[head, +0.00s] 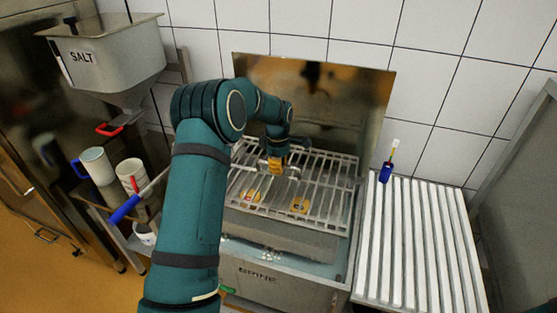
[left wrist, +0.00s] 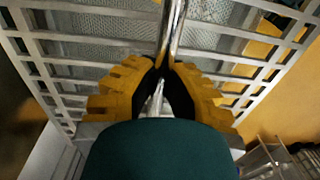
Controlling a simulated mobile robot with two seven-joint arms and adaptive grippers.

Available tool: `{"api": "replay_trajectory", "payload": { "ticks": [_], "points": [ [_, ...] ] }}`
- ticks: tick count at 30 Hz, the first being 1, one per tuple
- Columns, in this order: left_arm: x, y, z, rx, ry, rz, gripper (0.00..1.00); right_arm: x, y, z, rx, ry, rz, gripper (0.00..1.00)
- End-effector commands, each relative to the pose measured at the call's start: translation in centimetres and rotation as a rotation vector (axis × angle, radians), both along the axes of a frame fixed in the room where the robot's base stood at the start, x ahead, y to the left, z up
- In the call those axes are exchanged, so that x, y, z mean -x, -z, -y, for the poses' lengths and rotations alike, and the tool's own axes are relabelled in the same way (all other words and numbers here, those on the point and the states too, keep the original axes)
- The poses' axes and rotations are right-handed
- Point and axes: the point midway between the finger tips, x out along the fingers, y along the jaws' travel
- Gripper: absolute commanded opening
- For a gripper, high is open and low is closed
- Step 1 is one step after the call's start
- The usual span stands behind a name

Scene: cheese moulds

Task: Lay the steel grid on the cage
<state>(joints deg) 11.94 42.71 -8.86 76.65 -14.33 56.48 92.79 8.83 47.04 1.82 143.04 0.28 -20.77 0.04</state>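The steel grid (head: 320,174), a rack of pale metal bars, lies roughly level over the brine tank (head: 262,277). My left gripper (head: 276,166) is at the grid's upper middle. In the left wrist view its yellow fingers (left wrist: 160,68) close on a shiny bar (left wrist: 172,28) of the grid. The cage (head: 285,238) appears as a metal box in the tank under the grid, mostly hidden by it. Orange-yellow patches show between the bars. I cannot tell whether the grid touches the cage. My right gripper is not in view.
A ribbed white drainboard (head: 420,245) stands at the right, with a blue-handled brush (head: 386,170) on its far edge. A salt hopper (head: 105,55) and mugs (head: 97,164) are at the left. A steel splash panel (head: 345,95) rises behind the tank.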

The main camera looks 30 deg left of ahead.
Motion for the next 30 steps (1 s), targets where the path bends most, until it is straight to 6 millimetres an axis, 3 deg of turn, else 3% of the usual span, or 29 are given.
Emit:
{"api": "replay_trajectory", "payload": {
  "ticks": [14, 30],
  "points": [
    [-0.1, 1.8, 0.0, 0.000, -0.001, 0.005, 0.00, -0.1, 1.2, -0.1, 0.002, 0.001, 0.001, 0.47],
    [-0.1, 6.4, 0.0, 0.000, -0.001, 0.005, 0.00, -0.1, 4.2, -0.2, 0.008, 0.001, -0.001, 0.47]
  ]
}}
